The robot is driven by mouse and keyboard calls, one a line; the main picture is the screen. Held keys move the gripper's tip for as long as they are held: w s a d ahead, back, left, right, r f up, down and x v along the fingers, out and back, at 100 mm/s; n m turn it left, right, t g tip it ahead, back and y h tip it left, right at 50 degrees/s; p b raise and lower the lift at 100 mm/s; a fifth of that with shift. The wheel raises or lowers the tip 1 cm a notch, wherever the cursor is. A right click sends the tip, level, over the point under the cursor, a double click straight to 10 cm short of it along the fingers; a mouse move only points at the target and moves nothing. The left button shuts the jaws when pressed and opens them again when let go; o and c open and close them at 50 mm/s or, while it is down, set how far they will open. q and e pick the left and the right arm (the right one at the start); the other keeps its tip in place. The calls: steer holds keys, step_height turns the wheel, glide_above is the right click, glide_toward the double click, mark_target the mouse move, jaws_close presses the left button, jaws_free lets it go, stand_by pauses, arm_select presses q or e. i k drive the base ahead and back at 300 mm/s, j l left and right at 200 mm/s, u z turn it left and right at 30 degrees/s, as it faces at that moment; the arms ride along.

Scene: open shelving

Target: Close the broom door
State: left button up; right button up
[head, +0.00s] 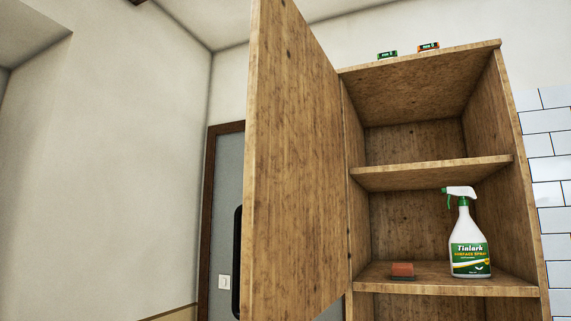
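The wooden cabinet door (293,165) stands wide open, swung out toward me from the left side of the wooden cabinet (432,174). Its hinge edge is along the cabinet's left side panel, and its free edge is near me, left of the picture's middle. The bottom of the door lies outside the picture. The cabinet's open front shows its shelves. Neither of my grippers shows in the head view.
Two small boxes lie on the cabinet top. A grey door (224,215) is behind the cabinet door. White tiles (548,180) cover the right wall.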

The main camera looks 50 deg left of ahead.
mark_target(294, 266)
steer(key=j+u, duration=0.4)
steer(key=j, duration=1.45)
